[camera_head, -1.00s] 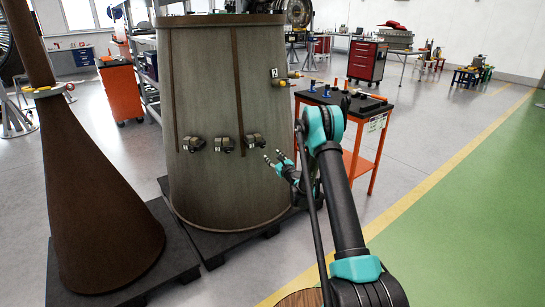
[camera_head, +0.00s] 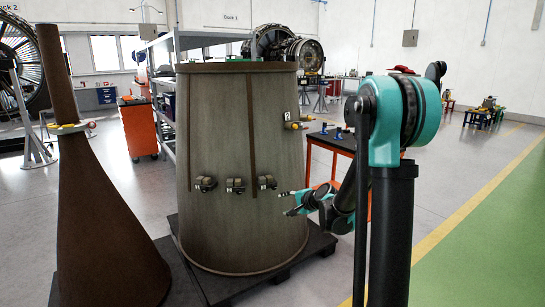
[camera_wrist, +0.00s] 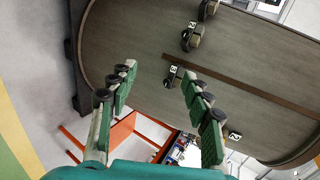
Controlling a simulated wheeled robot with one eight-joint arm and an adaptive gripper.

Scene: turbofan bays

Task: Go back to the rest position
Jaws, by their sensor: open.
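My gripper (camera_head: 287,204) is open and empty in the head view, pointing left toward the large brown-grey tapered casing (camera_head: 222,130). In the wrist view my gripper (camera_wrist: 158,82) shows its two fingers spread apart, with the casing (camera_wrist: 135,50) beyond them. Small dark latches with white tags sit in a row on the casing, such as the middle latch (camera_head: 235,185) and the right latch (camera_head: 267,182). The fingertips are to the right of the right latch and appear apart from it. My arm rises in the right foreground and hides part of the room.
A brown cone (camera_head: 105,220) stands left of the casing on a dark pallet (camera_head: 185,283). An orange cart (camera_head: 318,165) with tools stands behind my arm. Another orange cart (camera_head: 138,128) is at the back left. Green floor (camera_head: 490,220) lies open at the right.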

